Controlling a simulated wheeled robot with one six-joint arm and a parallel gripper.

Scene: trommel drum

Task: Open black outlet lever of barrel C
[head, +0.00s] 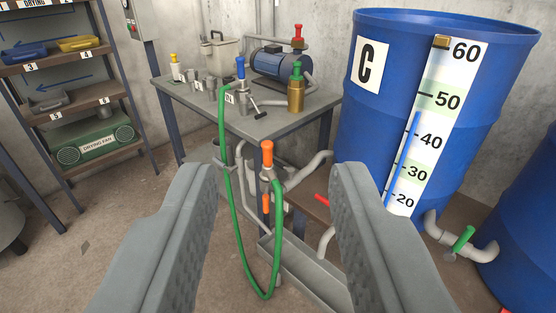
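My gripper (272,178) is open and empty. Its two grey fingers are wide apart in the foreground, to the left of and in front of the barrel. The right finger hides part of the area below the barrel. I cannot make out a black outlet lever on barrel C. A red handle (322,199) shows partly beside the right finger, and a green handle (463,238) sits on a grey pipe at the lower right.
A grey table (215,116) holds valves, metal cups and a blue motor (281,64). A green hose (230,190) loops down from it beside an orange-handled valve (267,154), above a grey trough (300,272). A shelf (75,60) stands left. Open floor lies at lower left.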

